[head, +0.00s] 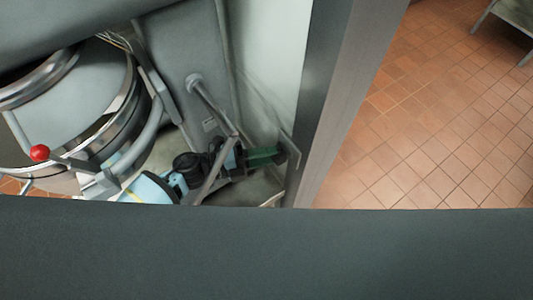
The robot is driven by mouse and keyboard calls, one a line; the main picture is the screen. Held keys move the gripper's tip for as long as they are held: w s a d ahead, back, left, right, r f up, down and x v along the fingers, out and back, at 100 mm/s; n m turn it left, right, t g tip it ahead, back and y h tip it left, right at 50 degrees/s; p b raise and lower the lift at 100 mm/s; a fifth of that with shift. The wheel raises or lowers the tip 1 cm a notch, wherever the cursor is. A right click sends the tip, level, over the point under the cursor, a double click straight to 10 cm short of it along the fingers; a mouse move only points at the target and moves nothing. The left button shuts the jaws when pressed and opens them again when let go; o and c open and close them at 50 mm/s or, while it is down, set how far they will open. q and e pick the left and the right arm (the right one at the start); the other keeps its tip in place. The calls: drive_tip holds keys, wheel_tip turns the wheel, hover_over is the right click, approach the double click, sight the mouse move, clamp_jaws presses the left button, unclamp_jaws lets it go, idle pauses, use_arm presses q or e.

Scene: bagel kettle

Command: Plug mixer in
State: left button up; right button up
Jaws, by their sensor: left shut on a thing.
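My left gripper (266,156) reaches right from low in the picture's middle, at the end of my blue and black arm. Its greenish jaws are shut on a small dark thing (282,154), which looks like the plug, close to the grey wall edge. Its shape and any cord are too small to make out. I cannot tell whether it touches a socket. The mixer cannot be told apart for sure. My right gripper is not in view.
A large steel kettle (95,85) with a red knob (39,153) on a lever stands at the left. A slanting grey pipe (212,103) passes close to my gripper. A grey post (342,95) stands to the right. The tiled floor (440,130) beyond is mostly clear.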

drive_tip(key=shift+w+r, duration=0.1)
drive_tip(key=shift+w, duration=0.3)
use_arm(q)
drive_tip(key=shift+w+d, duration=0.1)
drive_tip(key=shift+d, duration=0.05)
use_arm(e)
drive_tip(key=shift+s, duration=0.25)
use_arm(q)
drive_tip(key=shift+w+d, duration=0.15)
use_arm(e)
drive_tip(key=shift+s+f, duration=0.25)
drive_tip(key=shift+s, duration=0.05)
use_arm(q)
drive_tip(key=shift+d, duration=0.15)
drive_tip(key=o, duration=1)
drive_tip(key=shift+w, duration=0.1)
drive_tip(key=shift+c, duration=0.2)
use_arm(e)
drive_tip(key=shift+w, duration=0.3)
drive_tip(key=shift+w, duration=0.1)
